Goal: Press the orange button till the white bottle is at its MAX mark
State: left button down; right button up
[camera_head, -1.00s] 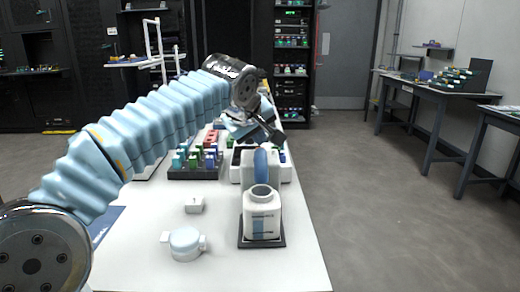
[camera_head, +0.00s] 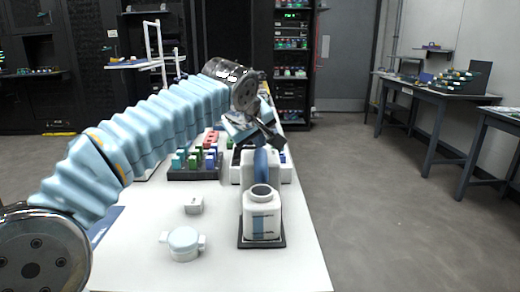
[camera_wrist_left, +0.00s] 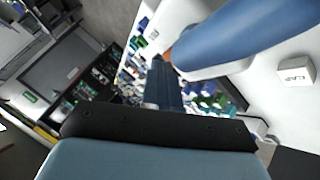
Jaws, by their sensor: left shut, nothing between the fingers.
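The white bottle (camera_head: 274,222) stands upright and open on a dark square pad (camera_head: 276,243), with a blue strip on its front. Its MAX mark is too small to read. Behind it stands a white dispenser with a blue curved spout (camera_head: 261,163); the spout also fills the upper right of the left wrist view (camera_wrist_left: 235,38). The orange button (camera_wrist_left: 168,54) shows as a small patch beside the spout's end. My left gripper (camera_head: 276,139) is shut and empty at the dispenser's top. Its dark fingers (camera_wrist_left: 160,66) point at the button; contact cannot be told. My right gripper is out of view.
A white lidded jar (camera_head: 184,242) and a small white block (camera_head: 194,205) stand on the table left of the bottle. A dark rack (camera_head: 193,174) of coloured vials stands further back. The white table (camera_head: 215,270) is clear in front.

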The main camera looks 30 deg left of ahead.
pick_arm(q)
jog(key=shift+r, duration=0.1)
jog(key=shift+r+p, duration=0.75)
jog(key=shift+p, duration=0.05)
jog(key=shift+r, duration=0.1)
notch_tip(320, 180, up, 3)
jog(key=shift+f+p, duration=0.2)
jog(key=shift+p, duration=1.05)
jog(key=shift+r, duration=1.15)
